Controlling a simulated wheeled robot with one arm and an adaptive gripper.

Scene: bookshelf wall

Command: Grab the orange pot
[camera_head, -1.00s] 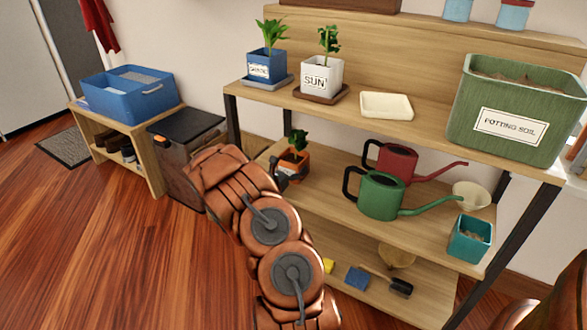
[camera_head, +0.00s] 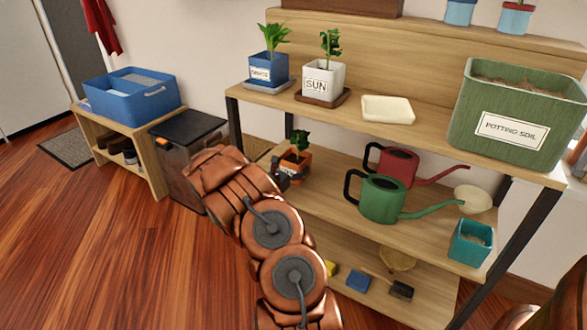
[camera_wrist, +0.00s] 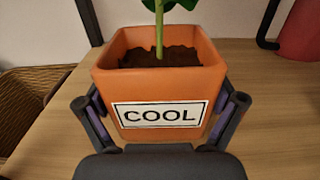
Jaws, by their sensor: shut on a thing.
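The orange pot (camera_wrist: 160,82) has a white label reading "COOL", dark soil and a green plant. In the wrist view it stands upright between the two fingers of my gripper (camera_wrist: 160,118), which is shut on its sides. In the head view the orange pot (camera_head: 293,165) shows at the left end of the middle shelf, and my gripper (camera_head: 283,179) reaches it from the left front. My arm hides part of that area. I cannot tell whether the pot's base touches the shelf.
A green watering can (camera_head: 382,200) and a red watering can (camera_head: 397,160) stand to the right on the middle shelf (camera_head: 335,205). The upper shelf above holds a blue pot (camera_head: 268,68), a white pot (camera_head: 322,79) and a green planter (camera_head: 518,112). A wicker basket (camera_wrist: 22,100) is at left.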

